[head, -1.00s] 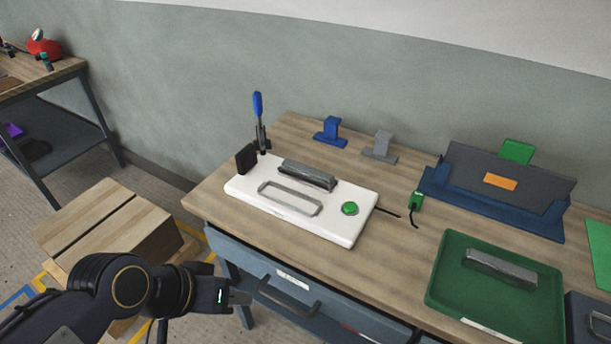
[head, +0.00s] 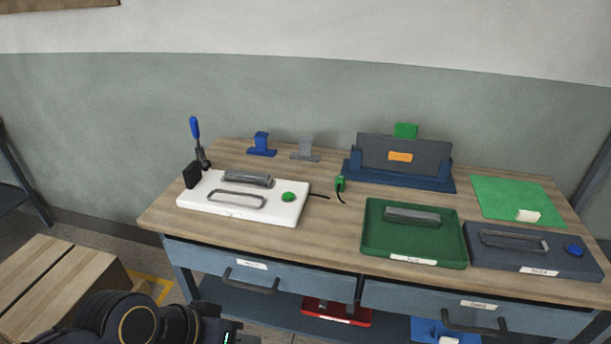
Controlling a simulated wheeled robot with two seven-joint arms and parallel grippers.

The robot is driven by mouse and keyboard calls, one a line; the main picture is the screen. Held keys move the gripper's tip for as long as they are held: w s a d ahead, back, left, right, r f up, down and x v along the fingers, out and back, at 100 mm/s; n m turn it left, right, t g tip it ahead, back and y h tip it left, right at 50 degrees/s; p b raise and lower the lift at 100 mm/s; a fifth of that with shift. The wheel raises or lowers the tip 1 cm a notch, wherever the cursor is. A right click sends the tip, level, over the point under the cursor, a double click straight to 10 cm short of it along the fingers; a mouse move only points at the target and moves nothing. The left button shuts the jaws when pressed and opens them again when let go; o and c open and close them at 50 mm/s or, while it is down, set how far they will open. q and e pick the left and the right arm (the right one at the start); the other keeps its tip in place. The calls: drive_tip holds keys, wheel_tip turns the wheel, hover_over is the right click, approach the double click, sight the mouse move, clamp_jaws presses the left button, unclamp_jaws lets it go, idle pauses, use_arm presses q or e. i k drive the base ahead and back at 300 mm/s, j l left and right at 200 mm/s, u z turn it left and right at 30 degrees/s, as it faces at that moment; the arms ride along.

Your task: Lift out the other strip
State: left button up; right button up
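A grey strip (head: 247,179) lies at the back of the white mould base (head: 291,213), behind a grey rectangular frame (head: 238,201) on the same base. A second grey strip (head: 412,216) lies in the green tray (head: 372,242) to the right. My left gripper (head: 238,338) is at the bottom edge, in front of the bench and well away from both strips. Its fingers are mostly cut off, so its opening does not show. My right gripper is out of view.
A toggle clamp with a blue handle (head: 196,130) rises at the white base's back left. A dark base (head: 500,257) with a grey frame sits right of the tray. Blue (head: 262,145) and grey (head: 305,150) brackets stand behind. A wooden crate (head: 60,285) stands at left.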

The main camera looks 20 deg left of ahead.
sight(262, 178)
drive_tip(key=j+z, duration=0.15)
drive_tip(key=z, duration=0.25)
drive_tip(key=j+z, duration=0.2)
drive_tip(key=z, duration=0.2)
drive_tip(key=j+z, duration=0.15)
drive_tip(key=z, duration=0.3)
drive_tip(key=j+z, duration=0.15)
drive_tip(key=z, duration=0.25)
drive_tip(key=k+j+z, duration=0.1)
drive_tip(key=z, duration=0.3)
